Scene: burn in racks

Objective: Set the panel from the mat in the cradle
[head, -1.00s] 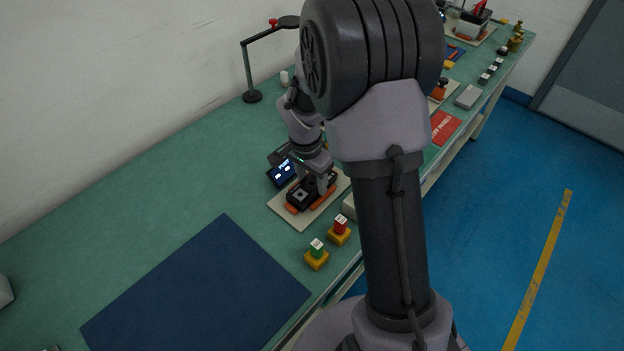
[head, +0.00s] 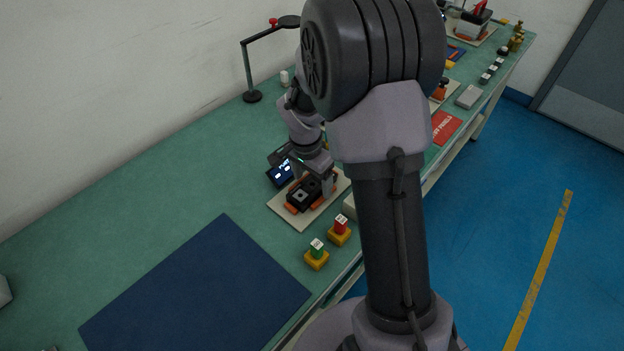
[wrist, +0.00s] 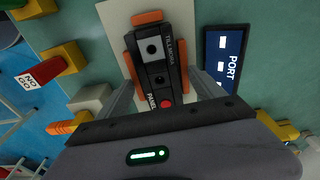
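The panel (head: 300,197) is a dark block with a light square socket and a red button. In the wrist view the panel (wrist: 154,50) bears the words TILLMORA and PANEL. It lies between the orange pieces of the cradle (wrist: 147,17), which stands on a beige plate; the cradle (head: 290,209) also shows in the head view. My gripper (wrist: 163,80) is open, with a finger on each side of the panel's near end and a gap to each. The blue mat (head: 195,290) is bare. The panel's underside is hidden.
A small screen (head: 281,173) reading PORT stands just behind the plate. Yellow-based blocks with green (head: 317,250) and red (head: 340,226) tops stand near the front edge. A lamp-like stand (head: 250,80) is at the back. The table between mat and wall is clear.

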